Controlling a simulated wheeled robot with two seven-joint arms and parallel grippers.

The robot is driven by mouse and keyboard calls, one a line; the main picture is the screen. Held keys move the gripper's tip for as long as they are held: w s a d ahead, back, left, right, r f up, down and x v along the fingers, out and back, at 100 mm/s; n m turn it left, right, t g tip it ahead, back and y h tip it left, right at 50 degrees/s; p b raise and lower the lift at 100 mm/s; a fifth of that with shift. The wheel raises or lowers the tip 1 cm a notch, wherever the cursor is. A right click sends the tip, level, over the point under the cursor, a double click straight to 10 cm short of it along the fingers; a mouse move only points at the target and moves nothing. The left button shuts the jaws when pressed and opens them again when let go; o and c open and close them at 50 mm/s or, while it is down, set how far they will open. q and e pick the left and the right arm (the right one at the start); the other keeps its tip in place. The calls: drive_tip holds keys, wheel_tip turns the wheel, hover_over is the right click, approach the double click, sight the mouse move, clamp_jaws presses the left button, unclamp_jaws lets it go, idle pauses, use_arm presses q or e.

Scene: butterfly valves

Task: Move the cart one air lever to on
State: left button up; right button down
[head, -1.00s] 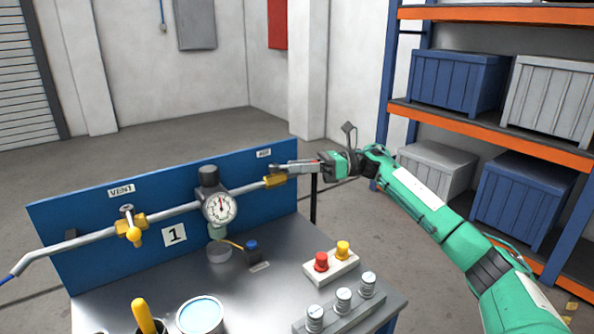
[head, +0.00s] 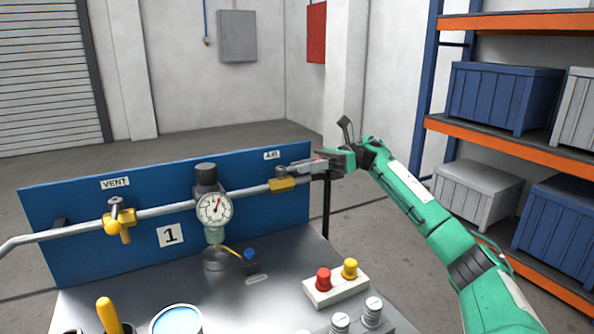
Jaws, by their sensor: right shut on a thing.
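Cart one's blue panel (head: 80,215) carries a grey pipe with a brass air valve (head: 283,185) under the AIR label (head: 272,155). My right gripper (head: 297,167) is at the top of this valve, its fingers reaching in from the right and shut on the air lever. The fingers cover most of the lever, so its exact angle cannot be read. A round pressure gauge (head: 214,208) sits mid-pipe, its needle pointing up and slightly right. The brass vent valve (head: 125,236) with a yellow-tipped lever is at the left under the VENT label (head: 115,183). My left gripper is out of view.
The metal cart top (head: 180,275) holds a red and yellow button box (head: 335,290), a blue-capped item (head: 251,257), a tin with light blue contents (head: 176,320) and a yellow handle (head: 109,314). A shelf with bins (head: 500,95) stands right. Floor behind is open.

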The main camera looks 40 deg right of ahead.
drive_tip(key=shift+r, duration=0.1)
idle(0.3)
drive_tip(key=c, duration=1.6)
unclamp_jaws()
drive_tip(key=shift+o, duration=0.5)
drive_tip(key=shift+w, duration=0.1)
drive_tip(key=s+d, duration=0.2)
drive_tip(key=d, duration=1.1)
drive_tip(key=shift+s+d, duration=0.15)
drive_tip(key=shift+d, duration=0.15)
